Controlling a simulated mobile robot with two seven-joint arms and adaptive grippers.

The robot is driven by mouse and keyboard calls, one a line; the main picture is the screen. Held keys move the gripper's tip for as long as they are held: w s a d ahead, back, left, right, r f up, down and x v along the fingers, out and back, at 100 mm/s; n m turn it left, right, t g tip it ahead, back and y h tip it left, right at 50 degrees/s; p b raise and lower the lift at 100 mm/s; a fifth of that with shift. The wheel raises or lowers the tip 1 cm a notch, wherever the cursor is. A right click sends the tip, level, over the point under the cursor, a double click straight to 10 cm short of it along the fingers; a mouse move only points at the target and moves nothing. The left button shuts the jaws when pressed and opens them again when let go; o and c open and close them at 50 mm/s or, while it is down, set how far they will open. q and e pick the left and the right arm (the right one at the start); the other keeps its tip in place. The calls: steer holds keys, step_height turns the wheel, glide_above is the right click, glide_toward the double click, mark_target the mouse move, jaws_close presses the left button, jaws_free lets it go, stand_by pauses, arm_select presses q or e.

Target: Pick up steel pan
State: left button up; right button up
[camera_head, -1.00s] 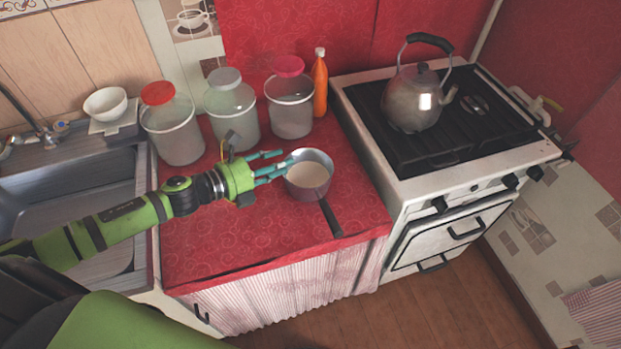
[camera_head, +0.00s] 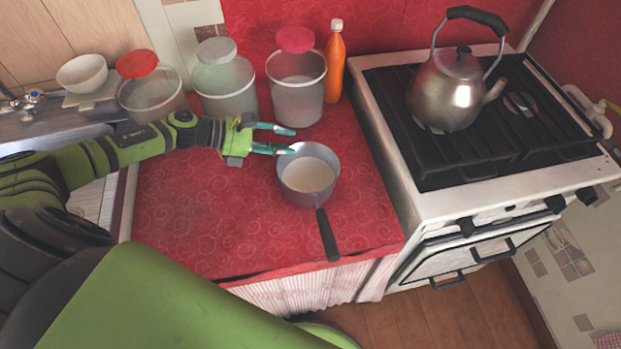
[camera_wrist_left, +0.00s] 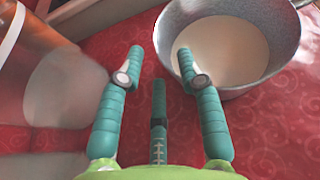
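The steel pan (camera_head: 292,187) stands upright on the red oilcloth counter, with a pale inside and a dark handle pointing toward the counter's front edge. My left gripper (camera_head: 283,139) is open and empty just behind and left of the pan's rim. In the left wrist view the pan (camera_wrist_left: 287,84) fills the upper right, and the left gripper's (camera_wrist_left: 158,60) teal fingers are spread, the right fingertip overlapping the pan's near rim in the picture. I cannot tell whether it touches. My right gripper is not in view.
Several lidded clear jars (camera_head: 298,95) and an orange bottle (camera_head: 335,62) stand behind the gripper. A white stove (camera_head: 385,133) with a kettle (camera_head: 446,92) is on the right. A bowl (camera_head: 82,73) sits at the left by the sink. The counter's front left is clear.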

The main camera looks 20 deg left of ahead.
mark_target(297, 145)
arm_select(q)
steer(key=p+x, duration=0.1)
steer(key=x, duration=0.2)
steer(key=shift+w+d, duration=0.1)
steer(key=shift+w, duration=0.05)
steer(key=shift+w+d+f, duration=0.15)
steer(key=shift+f, duration=0.1)
jaws_close()
steer(key=shift+r, duration=0.25)
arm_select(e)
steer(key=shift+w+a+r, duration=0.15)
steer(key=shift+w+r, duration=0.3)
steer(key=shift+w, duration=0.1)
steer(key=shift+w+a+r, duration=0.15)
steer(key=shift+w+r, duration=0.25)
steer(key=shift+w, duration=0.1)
arm_select(q)
steer(key=shift+r, duration=0.15)
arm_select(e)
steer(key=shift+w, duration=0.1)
